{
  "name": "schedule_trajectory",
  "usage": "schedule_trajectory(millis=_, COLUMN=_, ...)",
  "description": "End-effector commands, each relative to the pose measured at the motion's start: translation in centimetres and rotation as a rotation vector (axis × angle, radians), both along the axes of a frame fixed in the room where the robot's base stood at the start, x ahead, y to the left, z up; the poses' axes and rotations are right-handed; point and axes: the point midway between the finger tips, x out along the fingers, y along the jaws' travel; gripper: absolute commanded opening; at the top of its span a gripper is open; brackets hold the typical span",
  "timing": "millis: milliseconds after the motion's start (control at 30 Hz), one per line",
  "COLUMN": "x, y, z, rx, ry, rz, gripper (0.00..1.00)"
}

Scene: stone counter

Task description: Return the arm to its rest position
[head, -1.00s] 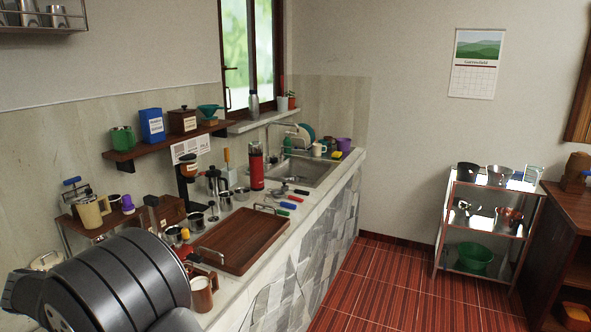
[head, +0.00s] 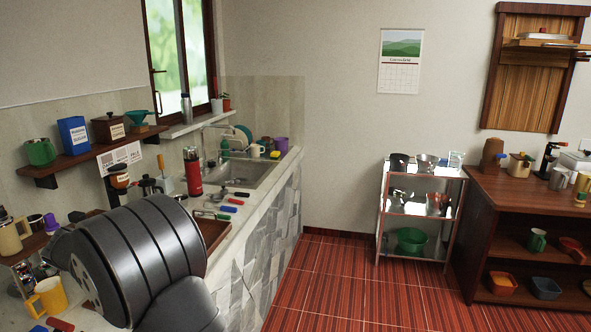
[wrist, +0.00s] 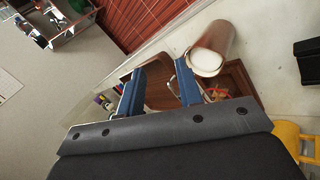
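My gripper (wrist: 160,88) shows in the wrist view with its two blue fingers apart and nothing between them. It is above the counter, with the dark wooden tray (wrist: 160,97) seen past the fingers. A brown mug with a white, milky content (wrist: 208,58) is just beyond the right finger, apart from it. In the head view my dark arm covers the lower left, and the gripper itself is hidden there. The wooden tray (head: 212,232) is mostly hidden behind the arm.
A yellow mug (head: 48,296) stands near my arm at the lower left. A metal cart (head: 418,212) and wooden shelf unit (head: 530,230) stand across open red floor (head: 330,275).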

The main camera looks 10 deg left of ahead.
Motion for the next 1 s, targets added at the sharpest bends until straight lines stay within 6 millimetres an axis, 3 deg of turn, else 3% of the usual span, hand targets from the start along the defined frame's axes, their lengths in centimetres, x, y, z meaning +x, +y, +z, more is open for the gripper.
schedule_trajectory(millis=400, x=6.4, y=-5.7, z=0.5, rx=0.101, ry=0.061, rz=-0.185, gripper=0.33)
schedule_trajectory(millis=1000, x=13.8, y=-14.9, z=1.4, rx=0.265, ry=0.121, rz=-0.448, gripper=0.33)
